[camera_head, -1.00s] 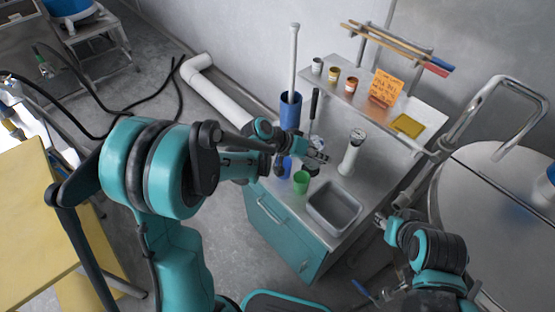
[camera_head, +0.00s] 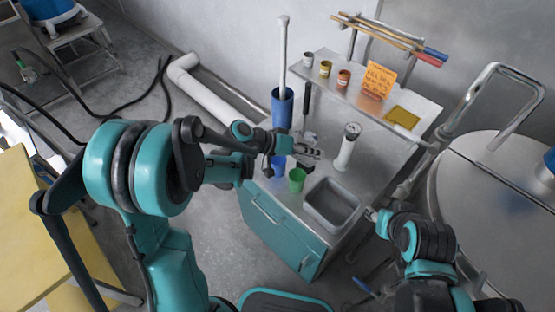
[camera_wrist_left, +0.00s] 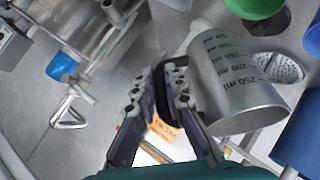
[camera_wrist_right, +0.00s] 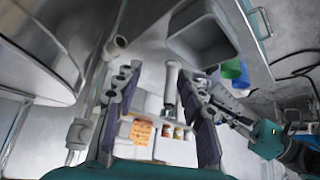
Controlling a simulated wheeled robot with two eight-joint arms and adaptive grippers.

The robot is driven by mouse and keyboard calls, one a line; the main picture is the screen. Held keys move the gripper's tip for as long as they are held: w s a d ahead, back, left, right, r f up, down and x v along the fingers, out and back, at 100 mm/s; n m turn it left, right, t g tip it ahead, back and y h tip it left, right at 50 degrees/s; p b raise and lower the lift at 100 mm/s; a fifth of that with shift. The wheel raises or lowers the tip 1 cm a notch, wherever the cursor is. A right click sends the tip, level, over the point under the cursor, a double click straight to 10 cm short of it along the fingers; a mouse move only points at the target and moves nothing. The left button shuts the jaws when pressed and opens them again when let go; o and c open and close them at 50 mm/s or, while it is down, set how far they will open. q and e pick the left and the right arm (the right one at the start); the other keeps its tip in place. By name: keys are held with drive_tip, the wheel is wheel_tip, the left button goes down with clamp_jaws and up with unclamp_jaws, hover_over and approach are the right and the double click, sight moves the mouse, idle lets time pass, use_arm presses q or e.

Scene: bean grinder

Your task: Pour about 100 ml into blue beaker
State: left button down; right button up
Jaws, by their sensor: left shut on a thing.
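The blue beaker (camera_head: 278,167) stands on the metal counter beside a green cup (camera_head: 297,180). My left gripper (camera_head: 312,153) is above the counter, just behind these cups. It is shut on a metal measuring cup (camera_wrist_left: 235,90) with black ml marks, seen beside its fingers (camera_wrist_left: 158,90) in the left wrist view. The cup's contents cannot be seen. The green cup (camera_wrist_left: 253,6) and part of a blue one (camera_wrist_left: 314,38) show at that view's upper right. My right gripper (camera_wrist_right: 160,90) is open and empty, off the counter's right side; the green cup (camera_wrist_right: 231,68) shows beyond it.
A sink basin (camera_head: 312,207) lies right of the cups. A tall blue cylinder (camera_head: 282,108) stands behind, and a white column with a gauge (camera_head: 347,150) stands right of my left gripper. A shelf (camera_head: 345,90) holds small jars and an orange note (camera_head: 378,79). A large metal vessel (camera_head: 480,200) is at right.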

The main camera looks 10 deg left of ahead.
use_arm(q)
drive_tip(key=shift+a+h+b, duration=0.35)
drive_tip(key=shift+h+b, duration=0.35)
drive_tip(key=shift+b, duration=0.35)
use_arm(e)
drive_tip(key=shift+w+a+f, duration=0.2)
drive_tip(key=shift+w+f, duration=0.1)
drive_tip(key=shift+f, duration=0.25)
drive_tip(key=shift+w+a+f, duration=0.2)
drive_tip(key=shift+w+f, duration=0.05)
drive_tip(key=shift+f, duration=0.25)
use_arm(q)
drive_tip(key=shift+s+h+b, duration=0.3)
drive_tip(key=shift+s+b, duration=0.05)
use_arm(e)
drive_tip(key=shift+w+a+f, duration=0.15)
drive_tip(key=shift+f, duration=0.25)
